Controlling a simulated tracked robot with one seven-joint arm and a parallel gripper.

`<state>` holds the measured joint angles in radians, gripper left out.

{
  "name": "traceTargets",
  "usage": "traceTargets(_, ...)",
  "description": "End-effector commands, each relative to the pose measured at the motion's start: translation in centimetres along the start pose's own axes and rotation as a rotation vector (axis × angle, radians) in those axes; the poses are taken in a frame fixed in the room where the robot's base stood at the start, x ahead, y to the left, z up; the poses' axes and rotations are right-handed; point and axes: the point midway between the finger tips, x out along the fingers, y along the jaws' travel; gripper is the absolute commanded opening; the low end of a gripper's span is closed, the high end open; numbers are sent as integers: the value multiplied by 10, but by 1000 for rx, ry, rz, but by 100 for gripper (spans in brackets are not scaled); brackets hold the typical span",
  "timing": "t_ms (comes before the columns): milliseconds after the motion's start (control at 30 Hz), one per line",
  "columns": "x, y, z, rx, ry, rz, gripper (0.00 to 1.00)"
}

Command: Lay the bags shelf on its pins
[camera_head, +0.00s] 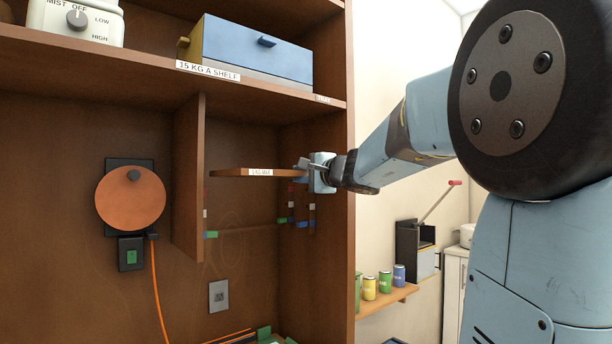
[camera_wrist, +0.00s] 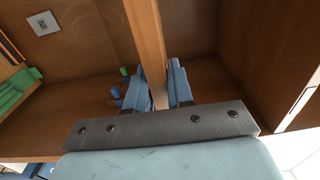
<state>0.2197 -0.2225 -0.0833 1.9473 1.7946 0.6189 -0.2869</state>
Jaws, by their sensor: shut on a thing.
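The bags shelf (camera_head: 245,173) is a thin brown board with a small white label on its front edge. My gripper (camera_head: 308,172) is shut on its right end, inside the cabinet bay. In the wrist view the board (camera_wrist: 147,40) runs away between the two blue fingers of my gripper (camera_wrist: 162,85). The board looks about level, with its left end close to the upright divider (camera_head: 188,180). Coloured pins (camera_head: 211,235) show low on the divider, and more pins (camera_head: 291,221) show on the right wall, below the board. Whether the board touches anything is unclear.
A fixed shelf (camera_head: 130,65) above carries a blue box (camera_head: 257,48) and a white appliance (camera_head: 75,22). An orange disc (camera_head: 131,197) with a cable hangs left of the divider. A wall socket (camera_head: 218,296) sits below. The bay beneath the board looks empty.

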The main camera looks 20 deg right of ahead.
Motion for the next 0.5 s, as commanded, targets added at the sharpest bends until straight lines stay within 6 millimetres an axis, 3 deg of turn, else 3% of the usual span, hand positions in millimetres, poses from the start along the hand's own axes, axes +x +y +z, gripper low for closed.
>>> traceTargets(500,39,0,0,0,-2,-2,0)
